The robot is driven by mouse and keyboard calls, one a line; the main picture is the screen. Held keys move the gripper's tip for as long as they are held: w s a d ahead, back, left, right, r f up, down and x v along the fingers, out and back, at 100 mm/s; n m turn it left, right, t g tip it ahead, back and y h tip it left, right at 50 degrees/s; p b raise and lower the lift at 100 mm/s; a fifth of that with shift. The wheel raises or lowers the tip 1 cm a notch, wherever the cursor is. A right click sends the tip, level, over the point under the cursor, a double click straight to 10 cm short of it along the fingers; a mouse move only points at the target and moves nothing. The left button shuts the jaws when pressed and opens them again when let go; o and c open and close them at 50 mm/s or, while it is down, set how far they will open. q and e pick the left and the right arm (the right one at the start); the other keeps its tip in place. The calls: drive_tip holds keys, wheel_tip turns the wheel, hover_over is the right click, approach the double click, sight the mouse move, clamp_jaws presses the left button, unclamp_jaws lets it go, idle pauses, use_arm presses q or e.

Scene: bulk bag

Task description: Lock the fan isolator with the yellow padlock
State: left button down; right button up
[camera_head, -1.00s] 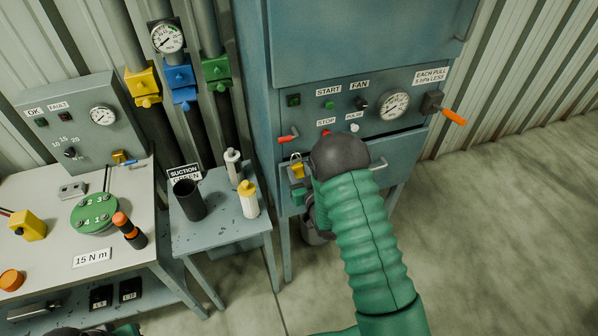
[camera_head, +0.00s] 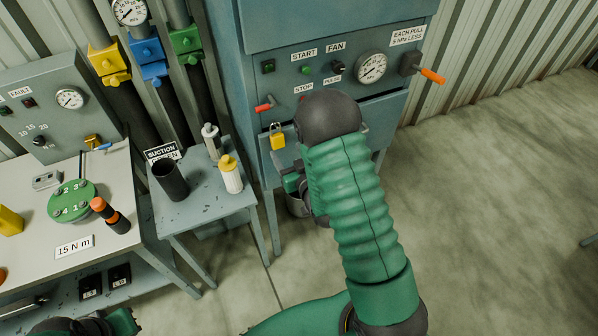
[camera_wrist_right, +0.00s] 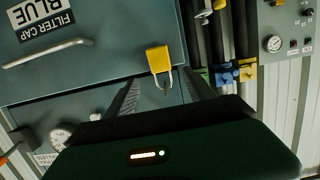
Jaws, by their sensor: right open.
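The yellow padlock (camera_head: 277,138) hangs on the blue cabinet front, below a red-handled lever (camera_head: 265,104) at the panel's left edge, probably the fan isolator. My right gripper (camera_head: 291,182) is just below the padlock; my arm and wrist hide part of it. In the right wrist view, the padlock (camera_wrist_right: 158,59) lies ahead, between the lines of the two open fingers (camera_wrist_right: 165,92), with its shackle showing; the fingers are not closed on it. My left gripper (camera_head: 122,321) shows only partly at the bottom left, and its jaws cannot be made out.
The fan panel (camera_head: 290,66) carries buttons, a gauge (camera_head: 371,67) and an orange-handled lever (camera_head: 430,75). A small side table (camera_head: 205,200) with a black cup (camera_head: 170,180) and bottles stands left of the cabinet. A workbench (camera_head: 110,215) is further left.

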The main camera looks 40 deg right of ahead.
drive_tip(key=p+v, duration=0.8)
drive_tip(key=v, duration=0.2)
drive_tip(key=w+a+f+n+g+y+b, duration=0.1)
drive_tip(key=w+a+f+g+y+b, duration=0.15)
drive_tip(key=a+f+g+b, duration=0.5)
drive_tip(key=s+a+n+g+b, duration=0.1)
drive_tip(key=s+a+g+b, duration=0.1)
drive_tip(key=s, duration=0.3)
drive_tip(key=s+a+g+y+b, duration=0.1)
drive_tip(key=s+a+g+b, duration=0.2)
drive_tip(key=s, duration=0.3)
drive_tip(key=shift+s+a+n+b, duration=0.25)
drive_tip(key=shift+n+b, duration=0.15)
drive_tip(key=shift+b, duration=0.4)
drive_tip(key=shift+d+r, duration=0.1)
